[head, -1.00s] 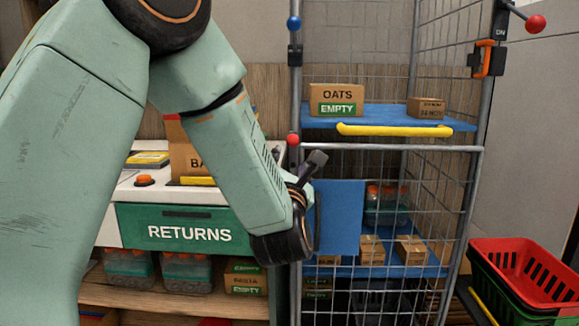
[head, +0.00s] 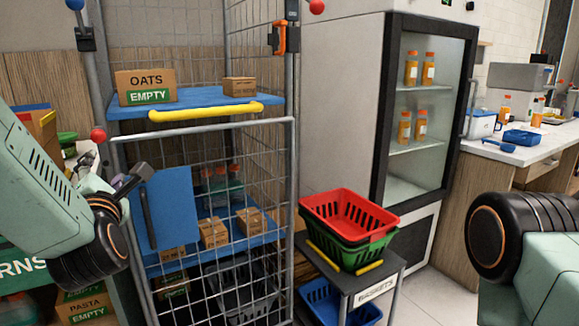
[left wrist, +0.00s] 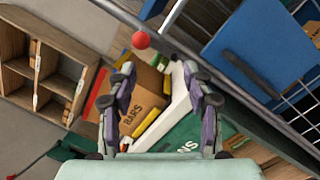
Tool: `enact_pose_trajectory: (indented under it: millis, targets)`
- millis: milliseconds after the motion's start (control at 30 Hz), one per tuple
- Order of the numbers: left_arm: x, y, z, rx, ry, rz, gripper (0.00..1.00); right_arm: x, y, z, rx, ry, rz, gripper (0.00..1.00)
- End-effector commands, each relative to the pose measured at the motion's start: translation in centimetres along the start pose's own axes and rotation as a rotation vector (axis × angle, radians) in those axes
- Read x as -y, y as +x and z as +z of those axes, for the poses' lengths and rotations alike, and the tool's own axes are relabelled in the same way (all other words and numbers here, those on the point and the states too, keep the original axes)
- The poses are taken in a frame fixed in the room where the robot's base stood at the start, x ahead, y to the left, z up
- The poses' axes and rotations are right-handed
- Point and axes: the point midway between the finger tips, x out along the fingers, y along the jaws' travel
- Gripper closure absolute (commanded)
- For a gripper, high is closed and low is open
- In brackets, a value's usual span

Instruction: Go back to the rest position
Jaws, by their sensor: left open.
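My left arm comes in at the left edge of the head view. Its gripper (head: 132,180) shows small and mostly from behind, near the cage trolley's front left post. In the left wrist view the left gripper (left wrist: 158,78) has its two fingers spread apart with nothing between them. A BARS box (left wrist: 142,92) and the green returns front (left wrist: 185,145) lie beyond the fingers. One joint and link of my right arm show at the right edge of the head view; its gripper is out of frame.
The wire cage trolley (head: 205,140) holds an oats box (head: 146,87) and small cartons. Red (head: 350,212) and green baskets sit on a stand beside it. A glass-door fridge (head: 420,110) with orange bottles and a counter (head: 520,148) stand at right.

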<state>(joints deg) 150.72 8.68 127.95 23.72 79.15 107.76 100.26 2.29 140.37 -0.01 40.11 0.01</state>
Motion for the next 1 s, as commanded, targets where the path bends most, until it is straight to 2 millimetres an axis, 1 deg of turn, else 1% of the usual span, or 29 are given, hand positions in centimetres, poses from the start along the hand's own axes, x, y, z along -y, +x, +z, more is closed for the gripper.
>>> enact_pose_trajectory:
  millis: [33, 167, 267, 367, 400, 467, 533, 567, 600, 667, 700, 767, 800, 867, 900, 967, 1000]
  targets:
    - [0.8, -0.2, -0.1, 0.003, 0.099, -0.036, 0.48, 0.0, 0.0, 0.0, 0.000, 0.000, 0.000, 0.60]
    - [3.3, -0.9, -0.2, 0.033, 0.388, -0.142, 0.48, 0.0, 0.0, 0.0, 0.000, 0.000, 0.000, 0.60]
    - [6.1, -1.9, -0.9, 0.076, 0.624, -0.242, 0.48, 0.0, -0.1, 0.0, 0.000, 0.000, 0.000, 0.60]
    - [9.5, -3.5, -2.1, 0.140, 0.863, -0.355, 0.48, 0.0, -0.3, 0.0, 0.000, 0.000, 0.000, 0.60]
    - [11.0, -4.3, -2.8, 0.173, 0.961, -0.405, 0.48, 0.0, -0.4, 0.0, 0.000, 0.000, 0.000, 0.60]
    - [13.2, -5.7, -4.0, 0.232, 1.106, -0.481, 0.48, 0.0, -0.5, 0.0, 0.000, 0.000, 0.000, 0.60]
    - [15.9, -7.8, -5.5, 0.316, 1.273, -0.576, 0.48, 0.0, -0.7, 0.0, 0.000, 0.000, 0.000, 0.60]
    - [17.1, -8.8, -6.3, 0.357, 1.343, -0.619, 0.48, 0.0, -0.8, 0.0, 0.000, 0.000, 0.000, 0.60]
    - [18.7, -10.3, -7.4, 0.419, 1.435, -0.675, 0.48, 0.0, -0.9, 0.0, 0.000, 0.000, 0.000, 0.60]
    - [20.9, -12.9, -9.2, 0.526, 1.568, -0.764, 0.48, 0.0, -1.1, 0.0, 0.000, 0.000, 0.000, 0.60]
    - [22.3, -14.8, -10.5, 0.603, 1.647, -0.824, 0.48, 0.0, -1.2, 0.0, 0.000, 0.000, 0.000, 0.60]
    - [24.1, -17.7, -12.4, 0.724, 1.748, -0.909, 0.48, 0.0, -1.4, 0.0, 0.000, 0.000, 0.000, 0.60]
    - [25.1, -19.8, -13.8, 0.805, 1.803, -0.965, 0.48, 0.0, -1.6, 0.0, 0.000, 0.000, 0.000, 0.60]
    - [26.4, -23.0, -15.7, 0.931, 1.869, -1.046, 0.48, 0.0, -1.8, 0.0, 0.000, 0.000, 0.000, 0.60]
    - [27.1, -25.2, -17.0, 1.015, 1.901, -1.099, 0.48, 0.0, -1.9, 0.0, 0.000, 0.000, 0.000, 0.60]
    - [27.8, -28.6, -18.9, 1.133, 1.928, -1.181, 0.48, 0.0, -2.1, 0.0, 0.000, 0.000, 0.000, 0.60]
    - [28.1, -30.9, -20.2, 1.203, 1.931, -1.237, 0.48, 0.0, -2.3, 0.0, 0.000, 0.000, 0.000, 0.60]
